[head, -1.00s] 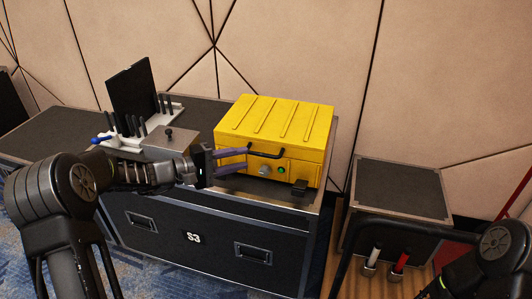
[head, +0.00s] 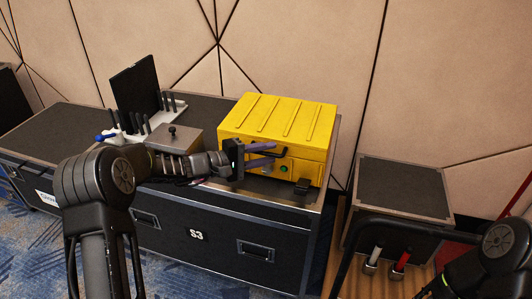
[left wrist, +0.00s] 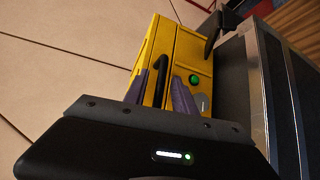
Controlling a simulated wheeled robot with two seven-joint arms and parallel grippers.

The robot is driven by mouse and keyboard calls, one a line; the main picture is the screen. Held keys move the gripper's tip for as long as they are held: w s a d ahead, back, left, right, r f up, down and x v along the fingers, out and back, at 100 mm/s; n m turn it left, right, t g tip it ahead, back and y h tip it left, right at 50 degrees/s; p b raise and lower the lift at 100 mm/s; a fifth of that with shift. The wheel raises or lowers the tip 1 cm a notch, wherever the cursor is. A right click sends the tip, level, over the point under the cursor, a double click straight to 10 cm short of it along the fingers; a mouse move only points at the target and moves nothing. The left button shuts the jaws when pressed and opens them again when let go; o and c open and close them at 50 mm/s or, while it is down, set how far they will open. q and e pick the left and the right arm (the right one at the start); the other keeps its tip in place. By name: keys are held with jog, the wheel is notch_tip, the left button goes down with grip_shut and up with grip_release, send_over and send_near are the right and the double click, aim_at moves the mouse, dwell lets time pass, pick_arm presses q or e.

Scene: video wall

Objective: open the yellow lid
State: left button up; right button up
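The yellow lid (head: 290,116), with raised ribs, lies shut on a yellow box (head: 312,170) on top of a black case. The black bar handle (left wrist: 161,72) shows on the box's front in the left wrist view. My left gripper (head: 273,154) is at the front of the box. Its two purple fingers (left wrist: 162,95) are apart, one on either side of the handle in the wrist picture; I cannot tell whether they touch it. A green button (head: 283,169) is right of the fingers. The gripper hides part of the box front. My right gripper is out of view.
A grey box with a knob (head: 173,140) and a white rack (head: 150,122) with a black panel and black items stand left of the yellow box. A black latch-like part (head: 302,186) juts out below the box front. A lower case (head: 405,188) stands right.

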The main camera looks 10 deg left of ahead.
pick_arm(q)
grip_shut()
dwell(1.4)
